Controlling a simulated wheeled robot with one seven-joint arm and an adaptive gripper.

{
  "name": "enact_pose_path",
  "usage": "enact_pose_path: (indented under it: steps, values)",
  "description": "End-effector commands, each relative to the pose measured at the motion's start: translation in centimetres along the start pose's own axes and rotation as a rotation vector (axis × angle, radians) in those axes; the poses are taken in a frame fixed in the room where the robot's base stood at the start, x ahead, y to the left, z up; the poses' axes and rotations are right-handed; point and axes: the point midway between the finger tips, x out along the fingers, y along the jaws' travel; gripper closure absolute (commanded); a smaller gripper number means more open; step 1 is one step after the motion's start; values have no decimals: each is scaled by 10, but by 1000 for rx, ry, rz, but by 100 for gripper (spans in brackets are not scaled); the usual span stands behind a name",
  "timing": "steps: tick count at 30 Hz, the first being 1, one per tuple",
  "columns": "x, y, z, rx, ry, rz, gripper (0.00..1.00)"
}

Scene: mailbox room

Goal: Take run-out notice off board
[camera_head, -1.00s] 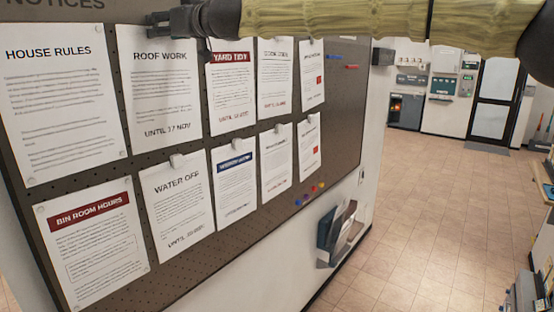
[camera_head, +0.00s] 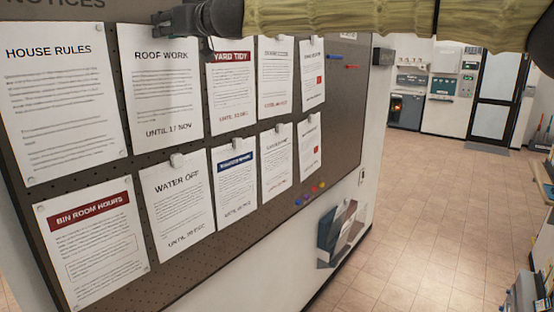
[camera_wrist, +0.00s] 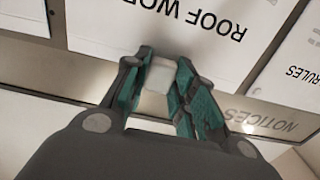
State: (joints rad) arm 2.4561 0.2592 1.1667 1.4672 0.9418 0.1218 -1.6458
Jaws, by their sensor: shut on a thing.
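The roof work notice (camera_head: 166,95) hangs in the top row of the board and reads "UNTIL 17 NOV". It also shows in the wrist view (camera_wrist: 190,30), upside down. My gripper (camera_head: 160,24) is at the top edge of this notice. In the wrist view my gripper (camera_wrist: 160,85) is shut on a small white clip (camera_wrist: 158,76) at the notice's top edge. The notice still lies against the board (camera_head: 340,120). The clip is hidden in the head view.
House rules (camera_head: 60,110) and bin room hours (camera_head: 95,245) hang at left. Water off (camera_head: 177,205) hangs below, yard tidy (camera_head: 231,95) to the right. Coloured magnets (camera_head: 313,190) sit low on the board. A leaflet holder (camera_head: 340,232) is below. Open tiled floor lies right.

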Motion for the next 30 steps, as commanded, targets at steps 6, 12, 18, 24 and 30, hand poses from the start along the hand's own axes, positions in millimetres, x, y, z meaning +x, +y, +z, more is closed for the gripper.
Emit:
enact_pose_path:
  steps: [6,12,18,24,30]
  values:
    - [-6,1,0,2,1,1,95]
    - [-10,1,0,0,1,1,95]
    - [-15,1,0,1,1,1,95]
    - [-19,1,0,1,0,1,95]
    - [-22,1,0,1,0,1,95]
